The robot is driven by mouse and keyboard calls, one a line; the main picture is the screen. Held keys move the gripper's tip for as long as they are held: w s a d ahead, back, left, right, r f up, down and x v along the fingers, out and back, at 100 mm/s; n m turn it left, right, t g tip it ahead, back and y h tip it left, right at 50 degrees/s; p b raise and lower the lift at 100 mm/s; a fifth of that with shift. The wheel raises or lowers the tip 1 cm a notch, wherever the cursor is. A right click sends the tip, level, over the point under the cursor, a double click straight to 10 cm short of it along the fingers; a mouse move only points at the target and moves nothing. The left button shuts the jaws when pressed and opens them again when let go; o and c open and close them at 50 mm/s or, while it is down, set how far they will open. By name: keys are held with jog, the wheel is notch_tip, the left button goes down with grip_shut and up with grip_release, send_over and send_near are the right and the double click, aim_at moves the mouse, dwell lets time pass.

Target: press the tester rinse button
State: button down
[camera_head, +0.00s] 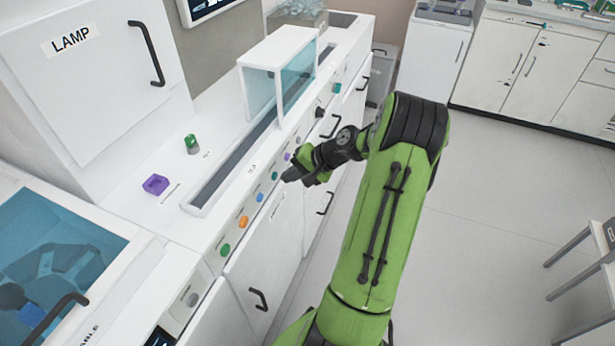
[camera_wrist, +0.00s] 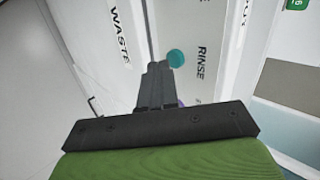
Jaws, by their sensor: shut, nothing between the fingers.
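The teal round button (camera_wrist: 176,58) sits beside the printed word RINSE in the wrist view. In the head view, a teal button (camera_head: 274,176) in the row along the counter's front panel appears to be the same one. My gripper (camera_head: 288,177) is shut and empty, just to the right of that button and pointing toward the panel. In the wrist view its closed fingertips (camera_wrist: 158,66) lie just left of the teal button. I cannot tell whether they touch it. A purple button (camera_wrist: 181,103) is partly hidden behind the fingers.
Neighbouring buttons are blue (camera_head: 260,197), orange (camera_head: 243,221) and green (camera_head: 225,249). A cabinet door marked WASTE (camera_wrist: 120,35) lies below the panel. A clear-sided hood (camera_head: 281,75) stands over the counter trough. A purple holder (camera_head: 155,185) sits on the counter.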

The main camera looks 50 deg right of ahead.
jog(key=shift+w+a, duration=0.2)
jog(key=shift+w, duration=0.3)
